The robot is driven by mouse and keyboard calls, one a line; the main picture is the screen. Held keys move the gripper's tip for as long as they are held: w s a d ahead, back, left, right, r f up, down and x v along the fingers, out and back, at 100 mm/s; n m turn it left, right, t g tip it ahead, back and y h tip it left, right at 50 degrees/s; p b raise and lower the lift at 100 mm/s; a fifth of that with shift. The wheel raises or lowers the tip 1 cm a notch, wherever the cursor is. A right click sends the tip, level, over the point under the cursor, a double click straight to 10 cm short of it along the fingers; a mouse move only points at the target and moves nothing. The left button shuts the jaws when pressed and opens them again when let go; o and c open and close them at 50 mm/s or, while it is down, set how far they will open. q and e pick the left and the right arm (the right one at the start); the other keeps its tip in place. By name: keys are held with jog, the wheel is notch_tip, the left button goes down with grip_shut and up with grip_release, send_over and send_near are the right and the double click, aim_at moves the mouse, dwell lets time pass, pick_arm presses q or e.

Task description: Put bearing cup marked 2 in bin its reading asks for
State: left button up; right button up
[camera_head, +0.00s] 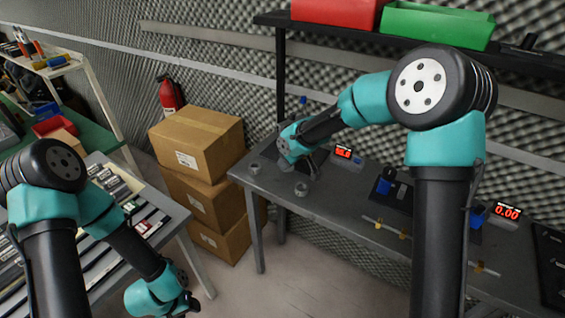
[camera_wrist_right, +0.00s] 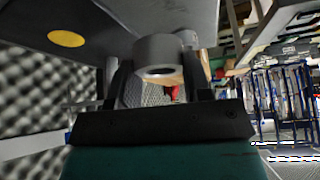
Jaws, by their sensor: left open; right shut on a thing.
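Grey bearing cups stand on the grey bench: one (camera_head: 255,168) at its left end and one (camera_head: 301,189) near its front edge. My right gripper (camera_head: 311,168) is low over the bench near them. In the right wrist view my right gripper (camera_wrist_right: 153,78) is shut on a grey cup (camera_wrist_right: 158,53), held between its two fingers; a second cup (camera_wrist_right: 188,38) shows behind it. I cannot read a mark 2 on any cup. A red bin (camera_head: 335,12) and a green bin (camera_head: 437,25) sit on the upper shelf. My left gripper (camera_head: 187,303) is open and empty at the bottom.
A lit red display (camera_head: 343,152) stands behind the right gripper; its digits are unclear. Another display (camera_head: 508,212) reads 0.00 at the right. Blue-and-black devices (camera_head: 386,186) and thin rods (camera_head: 387,227) are on the bench. Stacked cardboard boxes (camera_head: 198,140) stand left of it.

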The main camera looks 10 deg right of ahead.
jog(key=w+d+r+m+t+h, duration=0.1)
jog(key=w+d+m+h, duration=0.2)
jog(key=d+m, duration=0.3)
jog(key=shift+w+m+h, duration=0.2)
jog(key=shift+m+h, duration=0.1)
jog(key=shift+m, duration=0.3)
jog(key=shift+r, duration=0.1)
